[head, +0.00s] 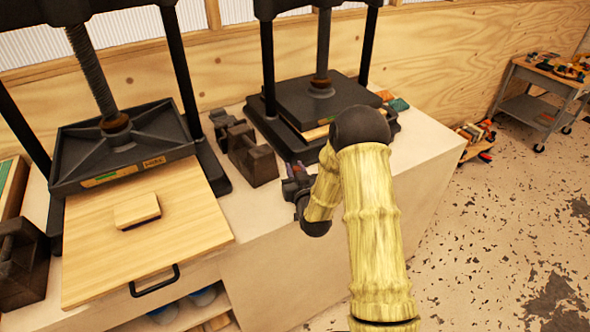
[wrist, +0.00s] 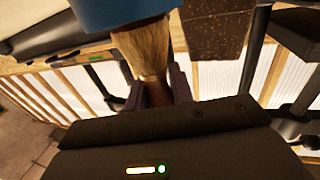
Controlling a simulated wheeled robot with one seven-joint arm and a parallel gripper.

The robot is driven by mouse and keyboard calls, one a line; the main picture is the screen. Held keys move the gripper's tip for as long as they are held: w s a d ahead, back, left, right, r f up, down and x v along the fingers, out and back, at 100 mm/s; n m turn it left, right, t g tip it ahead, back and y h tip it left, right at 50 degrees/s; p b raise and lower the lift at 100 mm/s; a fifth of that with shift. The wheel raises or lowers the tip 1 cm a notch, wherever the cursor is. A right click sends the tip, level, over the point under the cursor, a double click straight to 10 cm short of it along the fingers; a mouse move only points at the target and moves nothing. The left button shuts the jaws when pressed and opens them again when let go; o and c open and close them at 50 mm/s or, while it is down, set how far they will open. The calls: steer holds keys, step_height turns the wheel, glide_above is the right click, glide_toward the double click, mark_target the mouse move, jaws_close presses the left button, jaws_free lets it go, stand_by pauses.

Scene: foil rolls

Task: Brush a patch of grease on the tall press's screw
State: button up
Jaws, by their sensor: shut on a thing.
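Two black presses stand on the bench. The left press (head: 125,140) shows a long threaded screw (head: 90,68) running down to a rusty-brown collar on its plate. The right press (head: 318,100) shows a shorter length of screw (head: 322,48). Which one is the tall press is not clear, as both tops are cut off. My gripper (head: 296,184) is in front of the right press, over the bench. In the wrist view it is shut on a brush (wrist: 146,48) with pale bristles. A blue surface (wrist: 120,12) lies at the bristles' far end; grease cannot be made out.
Dark metal blocks (head: 250,155) stand between the presses. A wooden board (head: 140,255) with a small wood block (head: 136,209) sits before the left press. The bench's front right top (head: 420,140) is clear. A cart (head: 540,92) stands far right.

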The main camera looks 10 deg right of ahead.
steer(key=shift+w+f, duration=0.25)
steer(key=shift+d, duration=0.1)
steer(key=shift+d, duration=0.2)
steer(key=shift+s+a+b, duration=0.2)
steer(key=shift+a+b, duration=0.1)
steer(key=shift+a, duration=0.25)
steer(key=shift+d, duration=0.1)
steer(key=shift+d, duration=0.2)
steer(key=shift+w, duration=0.2)
